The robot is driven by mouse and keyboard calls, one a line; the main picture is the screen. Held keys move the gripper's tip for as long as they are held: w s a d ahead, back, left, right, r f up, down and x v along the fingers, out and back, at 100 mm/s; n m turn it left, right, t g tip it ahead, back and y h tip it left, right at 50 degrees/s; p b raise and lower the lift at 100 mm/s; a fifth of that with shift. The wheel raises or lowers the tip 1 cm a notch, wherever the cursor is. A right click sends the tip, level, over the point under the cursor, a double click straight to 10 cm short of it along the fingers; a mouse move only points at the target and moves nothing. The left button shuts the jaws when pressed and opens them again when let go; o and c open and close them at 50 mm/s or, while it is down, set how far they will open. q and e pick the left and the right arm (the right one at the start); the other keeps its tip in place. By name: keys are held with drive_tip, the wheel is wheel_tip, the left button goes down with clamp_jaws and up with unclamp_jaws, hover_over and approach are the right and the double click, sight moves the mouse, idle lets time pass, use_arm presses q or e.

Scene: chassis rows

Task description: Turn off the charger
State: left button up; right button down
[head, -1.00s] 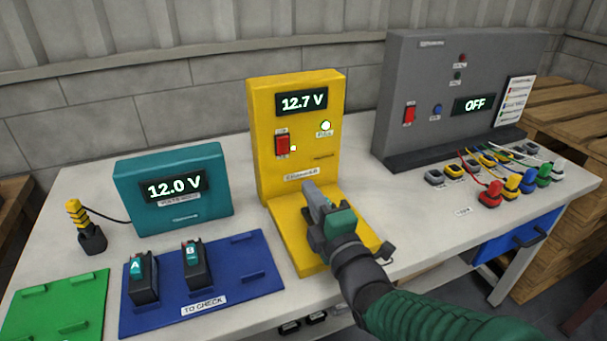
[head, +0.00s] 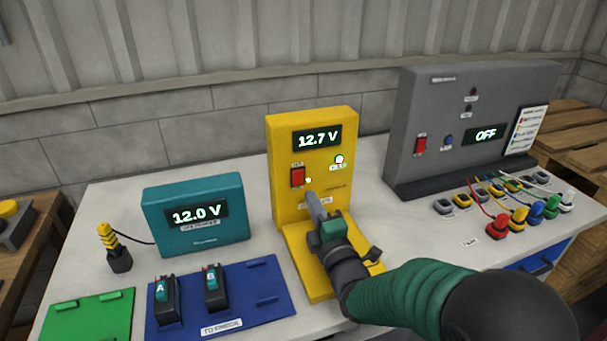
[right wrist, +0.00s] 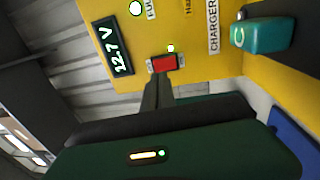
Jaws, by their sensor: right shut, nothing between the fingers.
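The yellow charger (head: 282,150) stands upright in the middle of the table. Its display (head: 317,138) reads 12.7 V. A red switch (head: 297,176) is on its front, with a small lit light beside it and a round lit lamp (head: 339,159) to the right. My right gripper (head: 310,196) is shut and empty, its tips just below and right of the switch. In the right wrist view the fingertips (right wrist: 158,80) reach the edge of the red switch (right wrist: 165,63); I cannot tell whether they touch. A teal battery marked C (right wrist: 262,36) is at the charger. My left gripper is out of view.
A teal meter (head: 154,222) reading 12.0 V stands left of the charger. A blue mat (head: 240,312) holds batteries A and B. A grey cabinet (head: 450,100) reading OFF stands at right, with several coloured connectors before it. A green mat (head: 90,322) lies at front left.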

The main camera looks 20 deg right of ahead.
sight(300, 172)
drive_tip(key=w, duration=0.2)
drive_tip(key=w+p, duration=0.1)
drive_tip(key=w, duration=0.3)
drive_tip(key=shift+w+a+r+p, duration=0.1)
drive_tip(key=shift+w+r+p, duration=0.05)
drive_tip(key=shift+r+p, duration=0.25)
drive_tip(key=shift+w, duration=0.1)
drive_tip(key=shift+w+r+b, duration=0.25)
drive_tip(key=shift+b, duration=0.1)
drive_tip(key=shift+s+r+p, duration=0.15)
drive_tip(key=shift+r+p, duration=0.7)
drive_tip(key=shift+p, duration=0.15)
drive_tip(key=shift+f+b, duration=0.4)
drive_tip(key=shift+f, duration=0.05)
